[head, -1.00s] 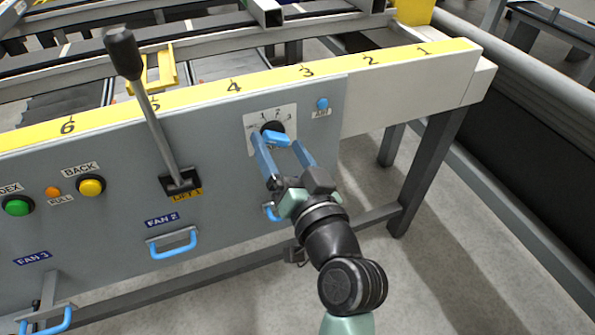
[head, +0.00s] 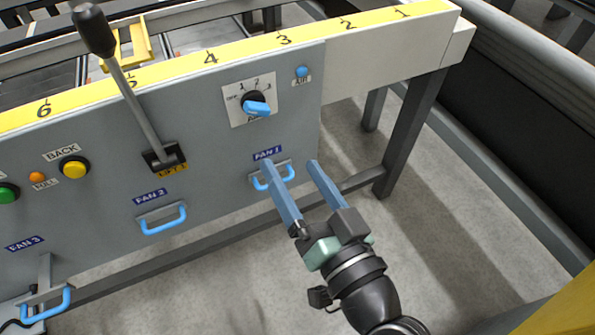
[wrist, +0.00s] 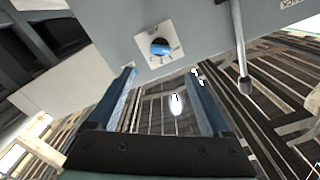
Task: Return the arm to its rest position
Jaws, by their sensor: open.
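My gripper (head: 293,177) is open and empty, with its two blue fingers apart. In the head view it is in front of the grey panel's right end, below the rotary knob and near the FAN 1 handle (head: 272,176). The blue-pointered rotary knob (head: 256,107) sits on a white dial plate and is clear of the fingers. In the wrist view the fingers (wrist: 178,85) stand apart with nothing between them, and the knob (wrist: 160,47) shows beyond them. My forearm runs off the bottom of the head view.
The lift lever (head: 128,80) sticks out from the panel on the left. The FAN 2 handle (head: 163,219) and FAN 3 handle (head: 47,304) project low on the panel. A grey table leg (head: 410,135) stands at right. Open floor (head: 450,250) lies right of my arm.

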